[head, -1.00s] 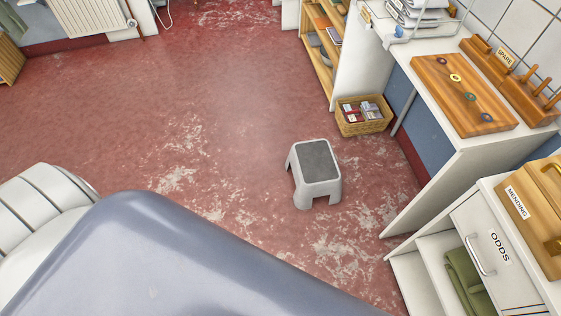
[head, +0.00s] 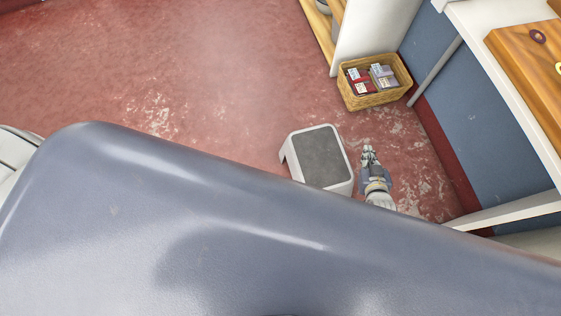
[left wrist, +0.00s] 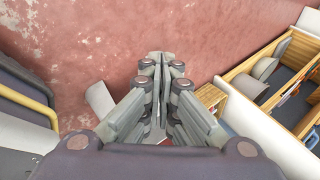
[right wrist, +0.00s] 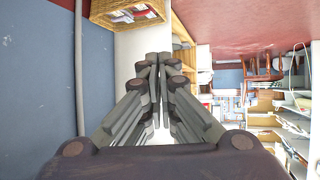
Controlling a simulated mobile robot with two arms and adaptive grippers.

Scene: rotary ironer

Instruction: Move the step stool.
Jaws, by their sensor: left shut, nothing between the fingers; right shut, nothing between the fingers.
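The step stool (head: 322,158), light grey with a dark grey top, stands upright on the red floor in the head view. My own blue-grey body hides its lower front. My right gripper (head: 368,153) is just right of the stool, apart from it in the picture; whether it touches the stool's side cannot be told. Its fingers are shut and empty, and they also show in the right wrist view (right wrist: 158,62). My left gripper (left wrist: 162,62) shows only in the left wrist view, shut and empty over the floor; the head view does not show it.
A wicker basket (head: 372,98) with small packets stands behind the stool, against a white cabinet (head: 375,35). A blue wall (head: 470,120) and a white counter (head: 500,70) with a wooden board (head: 530,60) are on the right. The floor (head: 200,70) left of the stool is clear.

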